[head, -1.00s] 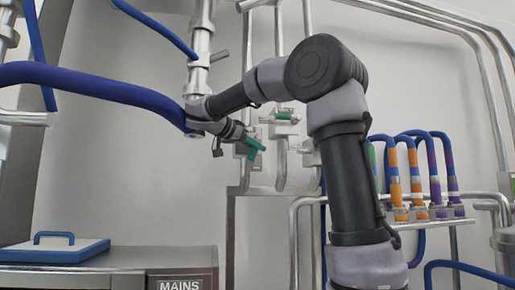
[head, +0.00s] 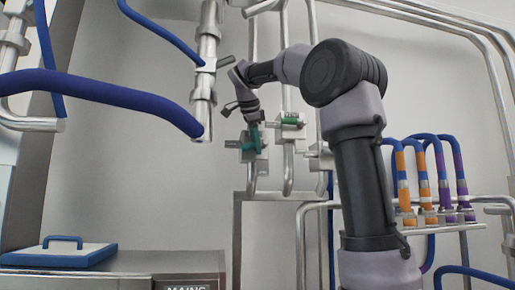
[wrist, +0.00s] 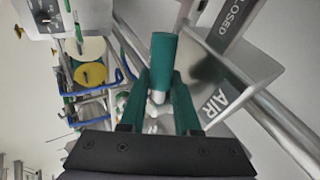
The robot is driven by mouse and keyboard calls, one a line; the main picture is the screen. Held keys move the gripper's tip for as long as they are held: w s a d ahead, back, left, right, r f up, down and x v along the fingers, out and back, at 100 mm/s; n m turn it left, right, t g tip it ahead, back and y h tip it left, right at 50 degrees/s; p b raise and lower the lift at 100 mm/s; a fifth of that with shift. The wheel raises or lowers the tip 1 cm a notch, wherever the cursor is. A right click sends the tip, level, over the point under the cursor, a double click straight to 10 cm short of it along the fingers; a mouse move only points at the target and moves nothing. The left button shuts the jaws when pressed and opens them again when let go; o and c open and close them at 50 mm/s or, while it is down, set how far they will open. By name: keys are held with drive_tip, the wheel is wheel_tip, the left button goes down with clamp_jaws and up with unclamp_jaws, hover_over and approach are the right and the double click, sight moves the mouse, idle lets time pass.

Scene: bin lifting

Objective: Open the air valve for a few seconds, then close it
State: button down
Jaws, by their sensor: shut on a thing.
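The air valve's green handle (wrist: 163,58) sits between the two green fingers of my gripper (wrist: 162,88) in the wrist view. The gripper is shut on it. A metal plate (wrist: 232,82) marked AIR and CLOSED is beside the handle, on its right. In the head view my gripper (head: 253,130) reaches down from above to the green handle (head: 249,147) on the wall pipes. The fingers and handle are both green and overlap there, so the handle's exact angle is hard to tell.
A second green-handled valve (head: 291,121) is close on the right. A thick blue hose (head: 110,92) and a vertical metal pipe (head: 204,90) are on the left. Hoses with coloured bands (head: 420,180) stand at right. A blue-edged lid (head: 60,254) lies on the cabinet at lower left.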

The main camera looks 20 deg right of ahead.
drive_tip(key=shift+r+m+t+y, duration=0.15)
drive_tip(key=shift+r+m+y, duration=0.1)
drive_tip(key=shift+y, duration=0.4)
drive_tip(key=shift+r+m+t+y, duration=0.15)
drive_tip(key=shift+r+y, duration=0.05)
drive_tip(key=shift+y, duration=0.45)
drive_tip(key=c, duration=0.9)
unclamp_jaws()
drive_tip(key=v, duration=1)
drive_tip(key=shift+s+r, duration=0.2)
drive_tip(key=shift+r, duration=0.15)
